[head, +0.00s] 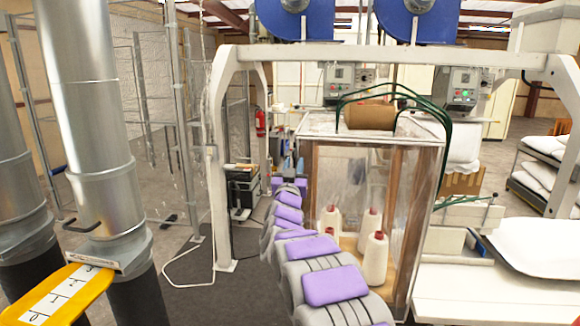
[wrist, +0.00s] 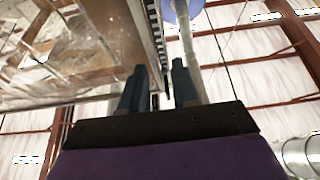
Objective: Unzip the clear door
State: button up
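The clear door belongs to a wood-framed cabinet with transparent sheet walls (head: 335,190), right of my arm in the head view. In the wrist view its clear sheet and wooden frame (wrist: 75,55) fill the upper left. A dark toothed strip that looks like the zipper (wrist: 154,30) runs along the cabinet's edge. My gripper (wrist: 160,85) has its two fingers apart, with the strip's lower end and a thin dark piece, perhaps the zip pull, appearing between them. I cannot tell whether they touch. In the head view my gripper (head: 290,184) is small, beside the cabinet's left edge.
Several white thread cones (head: 375,258) stand inside the cabinet, and a brown roll (head: 369,116) lies on top. A white machine frame (head: 219,170) rises left of my arm. Metal ducts (head: 100,130) and a yellow handle (head: 65,297) are at left. Grey floor is open between.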

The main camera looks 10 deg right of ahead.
jog(key=shift+s+d+r, duration=0.1)
jog(key=shift+d+r, duration=0.1)
jog(key=shift+d, duration=0.05)
jog(key=shift+a, duration=0.55)
grip_shut()
dwell(0.6)
